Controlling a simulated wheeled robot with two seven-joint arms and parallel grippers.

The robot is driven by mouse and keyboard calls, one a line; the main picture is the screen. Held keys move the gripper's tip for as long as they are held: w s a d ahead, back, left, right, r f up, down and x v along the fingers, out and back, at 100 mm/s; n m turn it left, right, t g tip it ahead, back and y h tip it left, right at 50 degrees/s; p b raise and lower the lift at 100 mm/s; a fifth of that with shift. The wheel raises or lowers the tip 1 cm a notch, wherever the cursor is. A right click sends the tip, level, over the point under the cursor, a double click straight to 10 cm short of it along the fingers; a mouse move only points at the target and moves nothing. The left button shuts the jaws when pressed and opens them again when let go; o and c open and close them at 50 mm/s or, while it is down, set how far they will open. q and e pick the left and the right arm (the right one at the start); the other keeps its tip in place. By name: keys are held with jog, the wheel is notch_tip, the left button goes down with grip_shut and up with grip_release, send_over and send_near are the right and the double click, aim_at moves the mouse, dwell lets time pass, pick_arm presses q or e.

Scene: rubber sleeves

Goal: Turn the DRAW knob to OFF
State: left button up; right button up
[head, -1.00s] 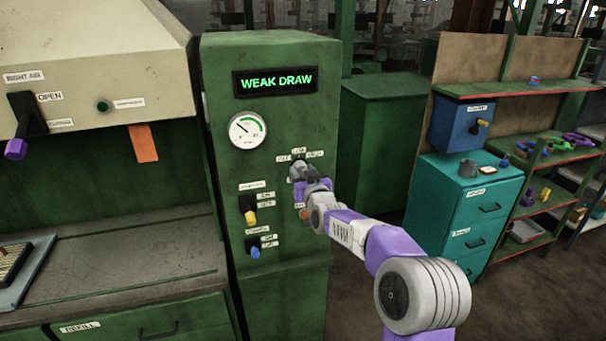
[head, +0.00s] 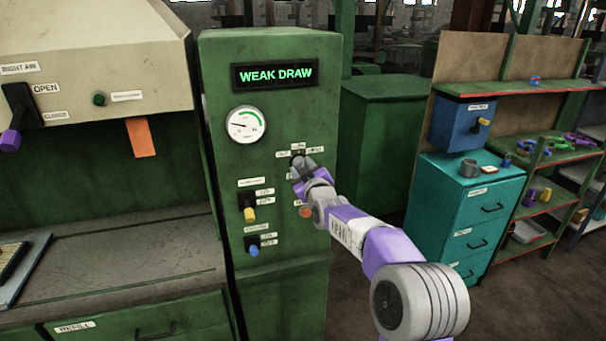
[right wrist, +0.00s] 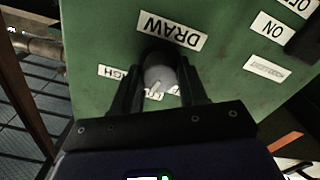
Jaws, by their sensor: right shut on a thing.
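The DRAW knob is a rounded grey knob (right wrist: 160,72) on the front of the green cabinet (head: 275,85). In the right wrist view it sits between the two dark fingers of my right gripper (right wrist: 160,92), which is shut on it. A pale line on the knob points toward a label mostly hidden behind it. The DRAW label (right wrist: 172,32) appears upside down beyond the knob, and a label ending in "GH" (right wrist: 118,73) is at left. In the head view my right gripper (head: 301,168) covers the knob. The display (head: 275,75) reads WEAK DRAW. My left gripper is not in view.
A round gauge (head: 246,125) is left of the knob. A yellow-tipped switch (head: 249,213), a blue-tipped switch (head: 254,249) and an orange button (head: 305,211) sit lower on the panel. A teal drawer cabinet (head: 465,205) stands to the right, with floor between.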

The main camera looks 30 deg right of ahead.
jog(key=shift+n+b, duration=3.55)
jog(key=shift+n, duration=2.45)
jog(key=shift+r, duration=0.1)
jog(key=o, duration=1.1)
jog(key=shift+c, duration=0.2)
jog(key=shift+s, duration=0.1)
